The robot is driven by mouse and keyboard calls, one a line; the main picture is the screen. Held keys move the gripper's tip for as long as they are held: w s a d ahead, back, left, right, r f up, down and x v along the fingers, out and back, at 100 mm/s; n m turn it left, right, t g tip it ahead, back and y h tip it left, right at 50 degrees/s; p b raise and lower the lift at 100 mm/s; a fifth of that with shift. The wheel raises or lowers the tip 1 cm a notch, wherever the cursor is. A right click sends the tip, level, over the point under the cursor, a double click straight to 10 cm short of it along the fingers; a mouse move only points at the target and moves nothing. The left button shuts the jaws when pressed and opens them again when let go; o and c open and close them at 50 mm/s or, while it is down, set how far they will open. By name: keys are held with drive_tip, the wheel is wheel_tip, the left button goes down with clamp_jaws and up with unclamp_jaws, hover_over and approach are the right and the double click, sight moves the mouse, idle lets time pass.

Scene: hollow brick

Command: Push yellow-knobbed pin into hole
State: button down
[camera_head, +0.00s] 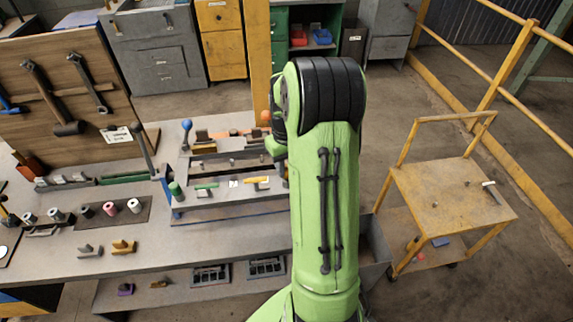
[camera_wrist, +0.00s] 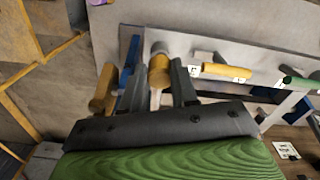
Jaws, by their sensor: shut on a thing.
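The yellow-knobbed pin shows in the wrist view as a short cylindrical yellow knob (camera_wrist: 159,72). My gripper (camera_wrist: 157,64) has its two dark fingers closed on either side of this knob. The knob is at a corner of the grey fixture plate (camera_wrist: 112,30), next to a blue upright part. The pin's shaft and the hole are hidden, so I cannot tell how deep the pin sits. In the head view my green arm covers my gripper and the pin; the fixture (camera_head: 240,208) shows to the left of the arm.
A yellow handle (camera_head: 256,180) and a green handle (camera_head: 207,186) lie along the fixture's front. A blue-knobbed post (camera_head: 187,126) and green knob (camera_head: 175,188) stand at its left. The workbench (camera_head: 200,238) holds several small parts. A yellow cart (camera_head: 450,195) stands at right.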

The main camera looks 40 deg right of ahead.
drive_tip(key=shift+f+b, duration=0.35)
drive_tip(key=shift+f, duration=0.15)
drive_tip(key=c, duration=0.8)
unclamp_jaws()
wheel_tip(320, 180, up, 16)
drive_tip(key=shift+f+p, duration=0.1)
drive_tip(key=shift+p, duration=0.8)
